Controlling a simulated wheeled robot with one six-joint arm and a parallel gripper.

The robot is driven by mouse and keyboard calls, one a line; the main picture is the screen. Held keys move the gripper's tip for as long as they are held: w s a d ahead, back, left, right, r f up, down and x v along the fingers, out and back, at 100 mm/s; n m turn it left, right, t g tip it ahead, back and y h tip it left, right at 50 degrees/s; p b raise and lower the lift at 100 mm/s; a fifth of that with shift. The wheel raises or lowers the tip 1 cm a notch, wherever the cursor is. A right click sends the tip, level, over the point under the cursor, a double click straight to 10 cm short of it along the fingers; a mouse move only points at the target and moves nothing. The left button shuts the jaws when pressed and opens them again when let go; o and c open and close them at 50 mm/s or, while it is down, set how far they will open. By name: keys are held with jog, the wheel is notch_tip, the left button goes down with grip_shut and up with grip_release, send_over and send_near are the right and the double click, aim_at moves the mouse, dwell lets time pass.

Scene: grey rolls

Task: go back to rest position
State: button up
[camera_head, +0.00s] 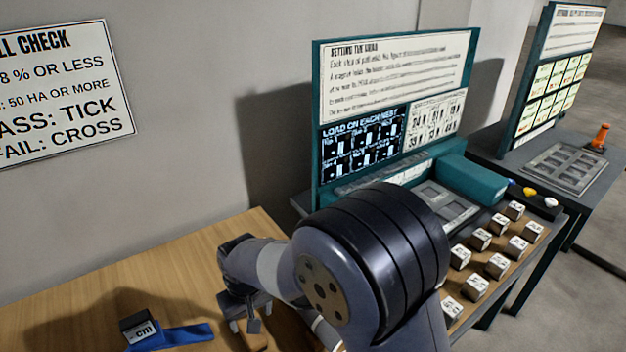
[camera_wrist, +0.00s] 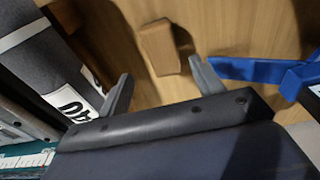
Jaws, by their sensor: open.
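My gripper (camera_head: 245,318) is low over the wooden table (camera_head: 120,262) in the head view, partly hidden by my arm. In the wrist view my gripper (camera_wrist: 163,86) has its two grey fingers wide apart, with nothing held between them. A small brown wooden block (camera_wrist: 159,46) lies on the table beyond the gap between the fingers. A dark grey roll (camera_wrist: 38,68) with a white band and a white label lies left of the fingers. My arm hides most of this area in the head view.
A blue piece (camera_wrist: 245,70) is close to the right finger; in the head view a blue holder (camera_head: 180,335) bears a dark labelled block (camera_head: 139,328). A teal board (camera_head: 318,130) and several small labelled cubes (camera_head: 480,239) stand right. The table's back left is clear.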

jog(key=f, duration=0.2)
jog(key=f+p, duration=0.1)
jog(key=f, duration=0.2)
jog(key=a+f, duration=0.1)
jog(key=f, duration=0.1)
jog(key=shift+w+f+p, duration=0.3)
jog(key=shift+p, duration=0.05)
jog(key=shift+w+f+b, duration=0.1)
jog(key=shift+f+b, duration=0.15)
jog(key=shift+b, duration=0.05)
jog(key=shift+r, duration=0.35)
jog(key=shift+f, duration=0.1)
